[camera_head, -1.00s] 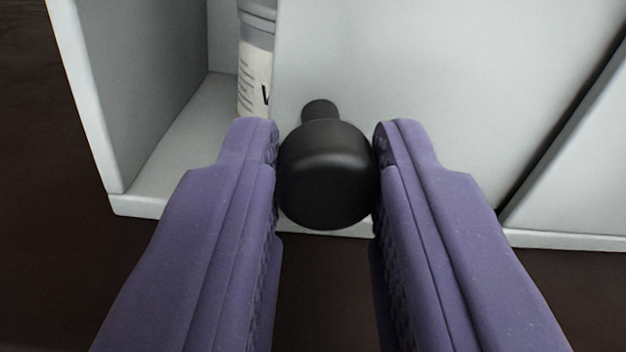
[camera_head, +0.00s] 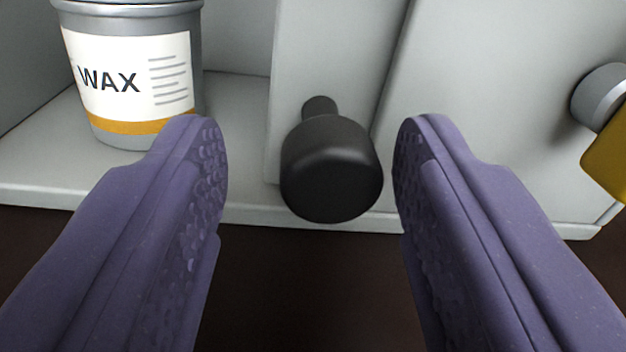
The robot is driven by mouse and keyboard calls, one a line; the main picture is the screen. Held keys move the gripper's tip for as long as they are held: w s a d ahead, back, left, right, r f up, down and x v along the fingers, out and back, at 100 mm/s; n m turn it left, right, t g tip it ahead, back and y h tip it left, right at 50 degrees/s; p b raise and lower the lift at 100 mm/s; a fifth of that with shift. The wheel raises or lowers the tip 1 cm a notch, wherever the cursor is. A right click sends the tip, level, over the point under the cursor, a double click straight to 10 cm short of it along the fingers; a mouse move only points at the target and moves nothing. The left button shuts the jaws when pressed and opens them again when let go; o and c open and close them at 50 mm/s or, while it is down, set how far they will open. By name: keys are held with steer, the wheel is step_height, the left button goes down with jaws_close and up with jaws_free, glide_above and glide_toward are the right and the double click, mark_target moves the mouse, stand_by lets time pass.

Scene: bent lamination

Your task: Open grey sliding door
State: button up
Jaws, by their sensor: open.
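The grey sliding door (camera_head: 335,50) stands at the upper middle, slid to the right, with a wide opening to its left. Its black knob (camera_head: 331,168) sticks out toward me near the door's lower left. My gripper (camera_head: 311,140) is open, with its two purple fingers on either side of the knob. The left finger is clearly apart from the knob. The right finger is close to it, with a narrow gap. The door's right part is behind or beside a second grey panel (camera_head: 480,110).
A grey can labelled WAX (camera_head: 130,80) stands in the open compartment on the cabinet floor (camera_head: 40,165). A grey and yellow knob (camera_head: 605,120) sticks out from the second panel at the right edge. Dark floor lies below the cabinet.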

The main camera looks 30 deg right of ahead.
steer(key=b+v, duration=0.2)
steer(key=v, duration=0.5)
steer(key=shift+s+a+b, duration=0.2)
steer(key=shift+s+b, duration=0.15)
steer(key=shift+b, duration=0.05)
